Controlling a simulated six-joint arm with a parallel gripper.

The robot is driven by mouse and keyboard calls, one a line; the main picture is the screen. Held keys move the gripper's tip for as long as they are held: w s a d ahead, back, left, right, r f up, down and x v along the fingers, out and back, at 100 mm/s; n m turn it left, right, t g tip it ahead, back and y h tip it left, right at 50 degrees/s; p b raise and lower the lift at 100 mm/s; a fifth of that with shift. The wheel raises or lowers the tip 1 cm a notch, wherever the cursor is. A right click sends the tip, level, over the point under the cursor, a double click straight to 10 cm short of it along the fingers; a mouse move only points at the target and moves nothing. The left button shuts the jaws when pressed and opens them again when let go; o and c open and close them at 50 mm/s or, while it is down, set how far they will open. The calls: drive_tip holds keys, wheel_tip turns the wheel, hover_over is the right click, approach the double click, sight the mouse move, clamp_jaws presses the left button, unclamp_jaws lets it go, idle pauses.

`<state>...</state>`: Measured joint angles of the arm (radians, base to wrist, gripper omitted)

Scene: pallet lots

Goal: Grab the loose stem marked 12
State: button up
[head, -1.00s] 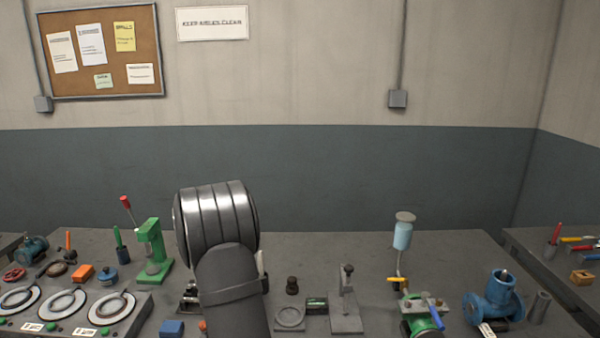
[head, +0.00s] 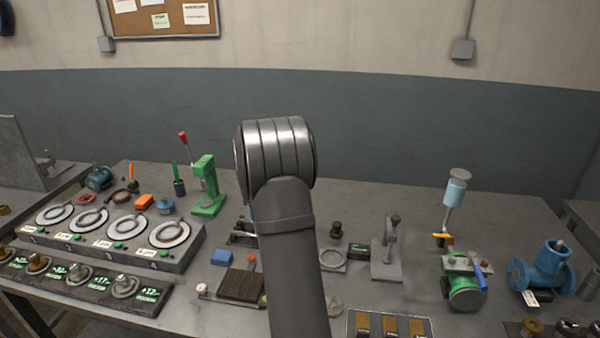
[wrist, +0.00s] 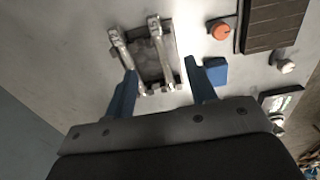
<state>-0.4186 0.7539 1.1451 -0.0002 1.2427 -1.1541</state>
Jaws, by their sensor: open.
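In the wrist view my gripper (wrist: 160,84) is open, with two blue fingers apart and nothing held between them. In the head view the cradle (head: 243,238) is partly hidden by my arm, and my gripper is hidden there.
A blue block (head: 221,257) and a brown ribbed pad (head: 242,285) lie near the cradle.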

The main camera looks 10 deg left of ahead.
drive_tip(key=shift+c, duration=0.9)
drive_tip(key=shift+r, duration=0.1)
drive_tip(key=w+a+r, duration=0.3)
drive_tip(key=w+r, duration=0.3)
drive_tip(key=r, duration=0.3)
wheel_tip(320, 180, down, 12)
drive_tip(key=shift+r, duration=0.1)
drive_tip(key=shift+d+f, duration=0.15)
drive_tip(key=shift+f, duration=1.15)
drive_tip(key=shift+d+f, duration=0.1)
drive_tip(key=shift+f, duration=1.2)
clamp_jaws()
